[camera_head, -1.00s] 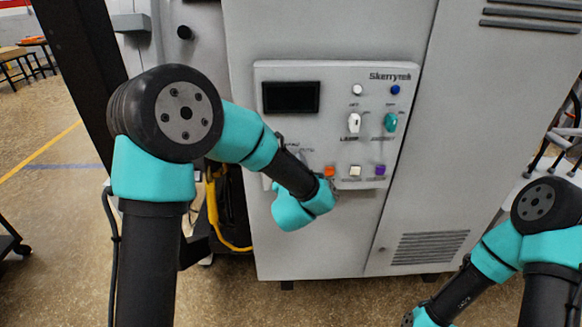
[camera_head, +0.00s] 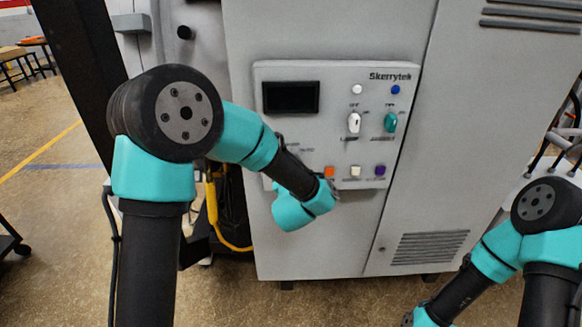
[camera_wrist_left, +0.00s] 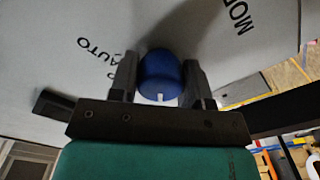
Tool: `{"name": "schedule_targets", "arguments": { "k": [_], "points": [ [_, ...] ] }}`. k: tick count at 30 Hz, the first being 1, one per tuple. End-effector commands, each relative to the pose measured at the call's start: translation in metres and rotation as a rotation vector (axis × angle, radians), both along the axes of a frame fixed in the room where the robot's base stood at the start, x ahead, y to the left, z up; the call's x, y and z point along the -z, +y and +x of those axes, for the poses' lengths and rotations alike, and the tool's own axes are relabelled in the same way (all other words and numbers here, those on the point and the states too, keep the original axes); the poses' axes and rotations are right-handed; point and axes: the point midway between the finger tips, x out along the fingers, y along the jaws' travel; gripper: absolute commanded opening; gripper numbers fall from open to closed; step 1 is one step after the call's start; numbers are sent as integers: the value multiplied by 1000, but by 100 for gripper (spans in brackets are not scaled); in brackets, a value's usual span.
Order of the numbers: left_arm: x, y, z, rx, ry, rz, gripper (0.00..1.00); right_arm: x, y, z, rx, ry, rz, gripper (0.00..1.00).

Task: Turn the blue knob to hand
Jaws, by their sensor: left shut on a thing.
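The blue knob (camera_wrist_left: 160,78) is round with a white pointer mark on its rim, low in the left wrist view. It sits on the grey panel face between the words AUTO and a cut-off word starting MO. My left gripper (camera_wrist_left: 159,90) has one finger on each side of the knob and is shut on it. In the head view my left arm covers the knob and the gripper at the lower left of the control panel (camera_head: 340,76). My right arm shows at the lower right of the head view; its gripper is out of frame.
The panel also bears a dark display (camera_head: 291,97), a white switch (camera_head: 354,122), a teal switch (camera_head: 390,122), and orange (camera_head: 330,172), white (camera_head: 355,171) and purple (camera_head: 380,170) buttons close to the right of my left wrist. A yellow cable (camera_head: 212,205) hangs left of the cabinet.

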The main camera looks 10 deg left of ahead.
Motion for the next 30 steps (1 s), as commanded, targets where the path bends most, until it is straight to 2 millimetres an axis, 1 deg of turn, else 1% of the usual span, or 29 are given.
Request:
{"name": "schedule_targets", "arguments": {
  "k": [5,11,30],
  "points": [
    [0,0,0,0,12,44,20,0,0,0,0,0,0,43],
    [0,0,0,0,40,149,20,0,0,0,0,0,0,43],
    [0,-1,0,0,181,666,20,0,0,0,0,0,0,43]
  ]
}}
